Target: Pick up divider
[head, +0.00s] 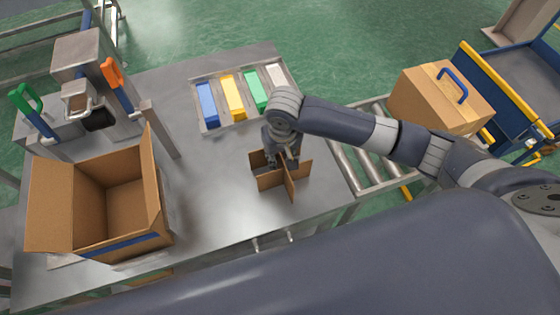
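The divider (292,189) is a brown cardboard cross standing upright on the metal table, right of the middle. My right gripper (285,163) points down at the top of the divider, at its crossing. The fingers overlap the cardboard panels, and I cannot tell whether they are closed on it. My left gripper is not in view.
An open cardboard box (115,200) stands at the table's left. Behind it is a machine (85,80) with green and orange handles. A tray (200,122) with coloured blocks lies at the back. A roller conveyor (365,165) and closed carton (440,98) are at the right.

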